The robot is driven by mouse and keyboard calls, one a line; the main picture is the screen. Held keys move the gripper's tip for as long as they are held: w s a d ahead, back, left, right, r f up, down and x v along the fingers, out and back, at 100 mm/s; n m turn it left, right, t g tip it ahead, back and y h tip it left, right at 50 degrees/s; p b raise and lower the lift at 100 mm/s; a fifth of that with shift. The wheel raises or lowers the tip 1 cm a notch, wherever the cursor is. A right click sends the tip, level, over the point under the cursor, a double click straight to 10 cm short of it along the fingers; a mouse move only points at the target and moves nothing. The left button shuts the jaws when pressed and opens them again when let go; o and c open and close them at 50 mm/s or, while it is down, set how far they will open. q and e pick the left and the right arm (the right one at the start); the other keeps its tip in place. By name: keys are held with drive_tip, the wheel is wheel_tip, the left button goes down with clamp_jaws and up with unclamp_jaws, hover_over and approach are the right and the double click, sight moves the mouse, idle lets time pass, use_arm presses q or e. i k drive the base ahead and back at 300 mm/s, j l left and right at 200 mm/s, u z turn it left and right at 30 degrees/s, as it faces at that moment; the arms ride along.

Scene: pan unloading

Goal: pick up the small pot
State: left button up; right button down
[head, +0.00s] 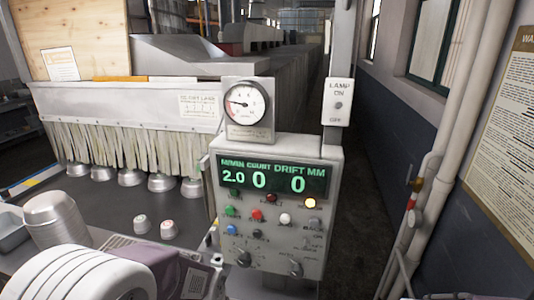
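Two small light-metal pots stand on the dark belt surface (105,203) at the lower left in the head view. One small pot (141,224) has a dark-marked top. The other small pot (168,229) is close to its right, with a reddish mark on top. I cannot tell which one the task means. Both stand apart from anything else. No fingertips of my left or right gripper show in this view. A large white ribbed body and a purple-grey part fill the lower left corner; I cannot tell whether they are mine.
A stacked ribbed metal pan (55,217) and a grey tray (13,232) stand at the left. Several metal pans (161,183) sit under the strip curtain (125,147). A control panel (270,225) with a gauge (245,105) stands right of the belt. Pipes line the right wall.

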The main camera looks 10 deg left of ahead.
sight(169, 231)
drive_tip(key=u, duration=0.5)
drive_tip(key=j+u, duration=0.15)
drive_tip(key=u, duration=0.35)
drive_tip(key=j+u, duration=0.1)
drive_tip(key=u, duration=0.4)
